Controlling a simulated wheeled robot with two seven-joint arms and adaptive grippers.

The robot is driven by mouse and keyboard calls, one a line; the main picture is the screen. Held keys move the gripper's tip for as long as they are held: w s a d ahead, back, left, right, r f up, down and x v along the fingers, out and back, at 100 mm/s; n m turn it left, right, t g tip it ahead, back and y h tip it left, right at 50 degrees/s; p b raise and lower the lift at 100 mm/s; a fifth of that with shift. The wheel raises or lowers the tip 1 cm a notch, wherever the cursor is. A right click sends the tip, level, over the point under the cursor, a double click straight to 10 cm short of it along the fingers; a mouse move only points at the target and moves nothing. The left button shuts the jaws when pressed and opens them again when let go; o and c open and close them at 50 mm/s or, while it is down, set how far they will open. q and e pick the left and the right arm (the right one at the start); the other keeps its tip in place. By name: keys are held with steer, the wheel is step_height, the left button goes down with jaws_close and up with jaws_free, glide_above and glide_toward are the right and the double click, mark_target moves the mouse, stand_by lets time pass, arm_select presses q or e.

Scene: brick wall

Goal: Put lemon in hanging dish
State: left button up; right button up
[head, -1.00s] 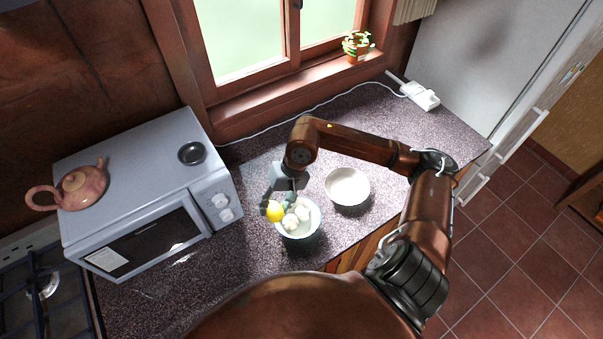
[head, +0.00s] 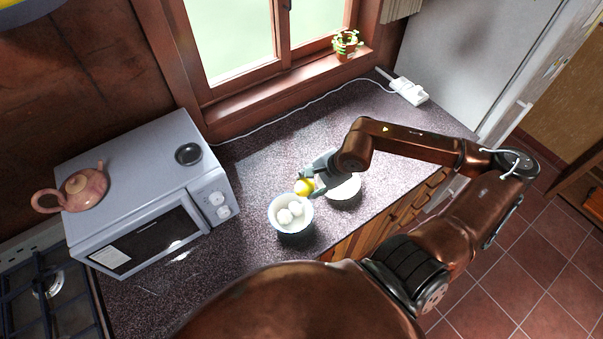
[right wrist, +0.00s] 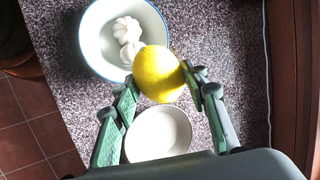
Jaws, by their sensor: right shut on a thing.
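A yellow lemon (head: 303,188) is held between the fingers of my right gripper (head: 309,184), above the counter near the rims of two bowls. In the right wrist view the lemon (right wrist: 160,75) sits between the green finger pads at the fingertips. A rounded grey and yellow thing (head: 25,10) is cut off at the top left corner of the head view; I cannot tell whether it is the hanging dish. My left gripper is not in view.
A bowl (head: 291,233) with white garlic-like bulbs stands on the counter (head: 258,165), beside an empty white bowl (head: 345,193). A microwave (head: 150,190) bears a pink teapot (head: 83,190) and a small dark dish (head: 189,153). A potted plant (head: 346,43) stands on the sill.

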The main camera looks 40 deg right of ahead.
steer(key=w+d+f, duration=0.2)
steer(key=w, duration=0.1)
steer(key=w+d+f+p, duration=0.1)
steer(key=w+d+f, duration=0.1)
steer(key=w+f, duration=0.1)
steer(key=w+d+f, duration=0.3)
steer(key=shift+w+f, duration=0.2)
steer(key=shift+w, duration=0.05)
steer(key=shift+w+d+f+p, duration=0.1)
steer(key=shift+d+f+p, duration=0.1)
steer(key=shift+p, duration=0.1)
step_height(320, 180, down, 3)
steer(key=shift+w+r+p, duration=0.1)
steer(key=shift+w+p, duration=0.05)
steer(key=shift+p, duration=0.45)
steer(key=shift+d+f, duration=0.1)
steer(key=shift+f, duration=0.3)
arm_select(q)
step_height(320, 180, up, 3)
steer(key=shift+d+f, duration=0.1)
arm_select(e)
steer(key=shift+f, duration=0.1)
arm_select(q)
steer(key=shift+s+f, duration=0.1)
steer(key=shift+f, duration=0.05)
arm_select(e)
steer(key=o, duration=1.2)
